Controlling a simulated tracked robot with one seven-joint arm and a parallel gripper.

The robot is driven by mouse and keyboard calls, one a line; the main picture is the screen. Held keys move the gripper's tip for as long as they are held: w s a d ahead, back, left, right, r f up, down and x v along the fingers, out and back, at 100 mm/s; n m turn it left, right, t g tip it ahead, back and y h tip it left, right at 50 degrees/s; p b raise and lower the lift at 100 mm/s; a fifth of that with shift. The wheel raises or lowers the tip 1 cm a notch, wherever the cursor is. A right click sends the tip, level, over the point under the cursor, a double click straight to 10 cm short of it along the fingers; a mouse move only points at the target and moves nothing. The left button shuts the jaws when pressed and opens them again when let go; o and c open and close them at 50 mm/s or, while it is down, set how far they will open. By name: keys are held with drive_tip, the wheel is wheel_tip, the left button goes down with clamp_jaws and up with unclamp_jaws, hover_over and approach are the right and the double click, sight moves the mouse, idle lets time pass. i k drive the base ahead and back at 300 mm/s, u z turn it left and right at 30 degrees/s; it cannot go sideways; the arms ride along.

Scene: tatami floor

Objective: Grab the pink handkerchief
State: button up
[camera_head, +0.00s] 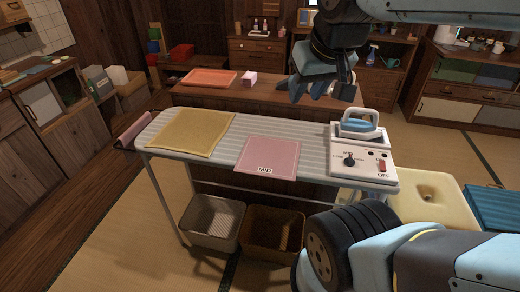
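A yellow cloth (192,132) lies on the board's left. A blue iron (360,124) rests on a panel (343,172) with a dial and a switch marked "OFF" at the right end. Two baskets stand below. A low table (270,97) with an orange tray stands behind.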

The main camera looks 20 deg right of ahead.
sight(260, 156)
drive_tip(key=u, duration=1.25)
drive_tip(key=k, duration=1.3)
drive_tip(key=z, duration=1)
drive_tip(key=i, duration=1)
